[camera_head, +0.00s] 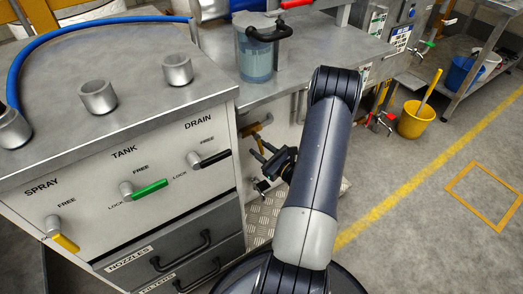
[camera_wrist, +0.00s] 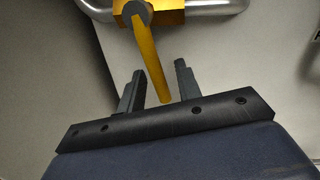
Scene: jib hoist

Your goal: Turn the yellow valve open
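The yellow valve (camera_wrist: 148,50) is at the top of the wrist view. It has a brassy body on a silver pipe and a long yellow lever hanging down, slightly tilted. In the head view the yellow valve (camera_head: 256,128) shows small below the counter, just above my gripper (camera_head: 257,168). In the wrist view my gripper (camera_wrist: 160,88) is open. The lever's lower end appears between its two fingers, with gaps on both sides. I cannot tell whether the lever is level with the fingertips in depth.
A cabinet front (camera_head: 110,200) with SPRAY, TANK and DRAIN levers and drawers stands left of my gripper. A clear canister (camera_head: 256,60) is on the counter above. A yellow bucket (camera_head: 416,120) stands on the floor at right. Open floor lies at lower right.

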